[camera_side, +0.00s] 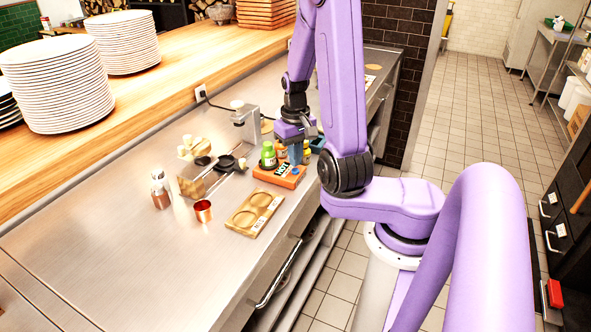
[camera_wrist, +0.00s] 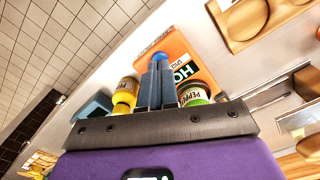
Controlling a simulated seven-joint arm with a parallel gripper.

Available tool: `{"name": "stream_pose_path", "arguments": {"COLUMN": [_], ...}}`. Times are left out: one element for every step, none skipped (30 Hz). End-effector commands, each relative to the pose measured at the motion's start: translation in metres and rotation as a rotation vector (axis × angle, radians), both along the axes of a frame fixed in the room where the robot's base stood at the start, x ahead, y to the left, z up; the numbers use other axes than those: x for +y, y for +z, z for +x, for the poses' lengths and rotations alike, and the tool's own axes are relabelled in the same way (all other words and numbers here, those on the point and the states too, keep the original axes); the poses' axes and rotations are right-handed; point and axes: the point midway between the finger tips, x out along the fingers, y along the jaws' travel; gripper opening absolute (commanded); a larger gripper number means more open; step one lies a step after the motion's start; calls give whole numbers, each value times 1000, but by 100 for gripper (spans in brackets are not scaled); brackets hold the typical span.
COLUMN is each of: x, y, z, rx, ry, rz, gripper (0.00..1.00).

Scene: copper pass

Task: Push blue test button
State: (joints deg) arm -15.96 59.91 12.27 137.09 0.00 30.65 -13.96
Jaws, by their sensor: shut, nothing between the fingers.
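An orange box (camera_side: 279,176) with a white label of dark lettering sits on the steel counter. Its round blue button (camera_side: 296,170) is on the top at the right end. My gripper (camera_side: 296,162) points down just above that end of the box, with its blue-grey fingers together and empty. In the wrist view the fingertips (camera_wrist: 160,66) line up with the blue button (camera_wrist: 159,57) on the orange box (camera_wrist: 180,47), partly covering it. I cannot tell whether they touch it.
The front left counter is clear.

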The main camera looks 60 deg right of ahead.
Motion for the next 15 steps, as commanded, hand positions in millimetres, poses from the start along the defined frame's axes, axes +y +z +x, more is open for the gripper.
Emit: {"name": "stream_pose_path", "arguments": {"x": [0, 0, 0, 0, 0, 0, 0, 0, 0, -1, -1, -1, -1, 0, 0], "y": [0, 0, 0, 0, 0, 0, 1, 2, 5, 7, 9, 13, 16, 18, 21], "z": [0, 0, 0, 0, 0, 0, 0, 0, 0, 1, 1, 1, 1, 1, 1], "rx": [0, 0, 0, 0, 0, 0, -1, -1, -1, -3, -3, -2, -4, -3, -3], "ry": [0, 0, 0, 0, 0, 0, 0, 0, 0, 0, 0, 0, 0, 0, 1], "rz": [0, 0, 0, 0, 0, 0, 0, 0, -2, -3, -3, -2, -3, -3, -3], "gripper": [0, 0, 0, 0, 0, 0, 0, 0, 0, 0, 0, 0, 0, 0, 0]}}
